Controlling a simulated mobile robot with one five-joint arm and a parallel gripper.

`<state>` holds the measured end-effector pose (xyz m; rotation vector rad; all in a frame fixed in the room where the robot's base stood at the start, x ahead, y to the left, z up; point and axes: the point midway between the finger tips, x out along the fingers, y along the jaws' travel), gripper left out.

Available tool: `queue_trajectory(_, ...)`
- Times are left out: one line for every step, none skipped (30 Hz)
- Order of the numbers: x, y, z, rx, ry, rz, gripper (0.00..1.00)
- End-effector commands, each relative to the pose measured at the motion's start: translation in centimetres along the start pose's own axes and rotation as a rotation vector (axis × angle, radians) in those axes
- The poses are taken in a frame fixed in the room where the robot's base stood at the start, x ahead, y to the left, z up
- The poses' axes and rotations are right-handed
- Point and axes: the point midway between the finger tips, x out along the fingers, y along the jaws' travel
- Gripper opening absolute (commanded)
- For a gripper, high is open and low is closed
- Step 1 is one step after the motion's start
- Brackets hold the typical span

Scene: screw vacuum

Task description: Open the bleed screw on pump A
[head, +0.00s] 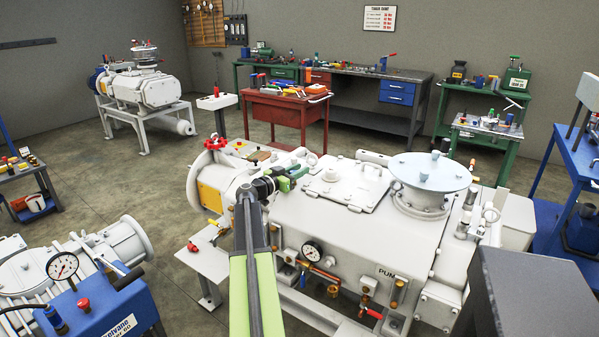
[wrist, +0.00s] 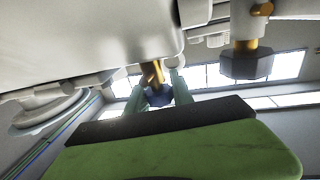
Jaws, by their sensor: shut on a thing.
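In the wrist view, my gripper (wrist: 160,97) is shut on a screw with a brass shank (wrist: 152,74) and a dark blue head (wrist: 158,98). The green fingers stand on either side of the head. In the head view the screw is hidden by the gripper.
A second brass fitting with a dark hexagonal head (wrist: 247,64) hangs at the right in the wrist view. A red handwheel (head: 215,143) is left of my gripper. A pressure gauge (head: 312,251) and brass valves are on the pump's front. A flat lid (head: 355,185) lies to the right.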

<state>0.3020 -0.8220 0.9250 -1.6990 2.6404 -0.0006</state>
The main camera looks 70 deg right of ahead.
Motion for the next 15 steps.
queue_trajectory(0.03,0.02,-0.10,-0.001,0.003,-0.026,0.00)
queue_trajectory(0.03,0.00,-0.11,-0.002,0.003,-0.043,0.00)
queue_trajectory(0.02,-0.06,-0.12,-0.002,0.003,-0.069,0.00)
queue_trajectory(0.02,-0.11,-0.12,-0.002,0.003,-0.091,0.00)
queue_trajectory(0.02,-0.15,-0.13,-0.002,0.003,-0.113,0.00)
queue_trajectory(0.03,-0.19,-0.13,-0.002,0.003,-0.145,0.00)
queue_trajectory(0.02,-0.26,-0.13,-0.002,0.003,-0.170,0.00)
queue_trajectory(-0.01,-0.34,-0.13,-0.002,0.003,-0.196,0.00)
queue_trajectory(-0.02,-0.42,-0.14,-0.003,0.003,-0.233,0.00)
queue_trajectory(0.00,-0.47,-0.14,-0.003,0.003,-0.260,0.00)
queue_trajectory(-0.01,-0.55,-0.14,-0.003,0.003,-0.289,0.00)
queue_trajectory(-0.04,-0.67,-0.14,-0.003,0.003,-0.326,0.00)
queue_trajectory(-0.05,-0.75,-0.13,-0.003,0.003,-0.354,0.00)
queue_trajectory(-0.04,-0.81,-0.13,-0.003,0.003,-0.383,0.00)
queue_trajectory(-0.07,-0.93,-0.13,-0.003,0.003,-0.420,0.00)
